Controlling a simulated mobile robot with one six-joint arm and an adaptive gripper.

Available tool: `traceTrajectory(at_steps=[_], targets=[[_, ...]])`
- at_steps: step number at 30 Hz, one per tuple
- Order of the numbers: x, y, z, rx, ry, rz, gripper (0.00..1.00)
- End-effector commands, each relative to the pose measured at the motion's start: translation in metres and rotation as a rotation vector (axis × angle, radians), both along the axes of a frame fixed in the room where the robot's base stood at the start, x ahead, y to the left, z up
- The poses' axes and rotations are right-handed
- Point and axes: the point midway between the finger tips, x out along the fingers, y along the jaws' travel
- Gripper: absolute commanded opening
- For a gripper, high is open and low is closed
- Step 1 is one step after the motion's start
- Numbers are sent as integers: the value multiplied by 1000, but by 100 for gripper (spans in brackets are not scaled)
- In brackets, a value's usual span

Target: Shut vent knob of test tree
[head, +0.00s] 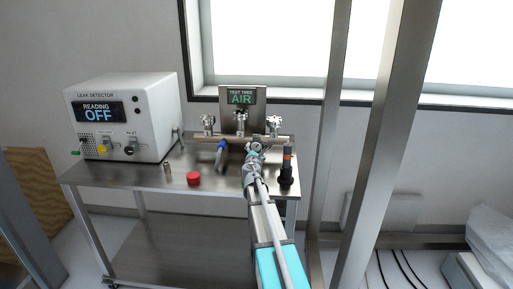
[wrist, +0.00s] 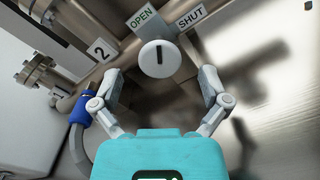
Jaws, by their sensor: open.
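The test tree (head: 233,138), a metal pipe with several valves under a sign reading "TEST TREE AIR" (head: 241,97), stands at the back right of the steel cart. In the wrist view a round pale knob (wrist: 159,57) with a short dark mark on its face sits below an "OPEN" label (wrist: 142,18) and a "SHUT" label (wrist: 191,18). The mark looks about upright, between the two labels. My gripper (wrist: 160,78) is open, one finger on each side of the knob, with gaps on both sides. In the head view my gripper (head: 254,154) hides the knob.
A blue-collared hose (wrist: 80,110) and a "2" tag (wrist: 101,50) lie left of the knob. The cart (head: 130,178) also carries a leak detector (head: 125,115) reading OFF, a red cap (head: 193,178) and a dark upright fitting (head: 286,168). Metal posts (head: 330,120) stand at right.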

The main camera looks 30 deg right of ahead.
Motion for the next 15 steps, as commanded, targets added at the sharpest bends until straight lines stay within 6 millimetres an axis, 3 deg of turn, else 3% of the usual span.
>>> traceTrajectory(at_steps=[6, 15], targets=[[22, -15, 0, 0, 0, 0, 95], [28, -20, 0, 0, 0, 1, 95]])
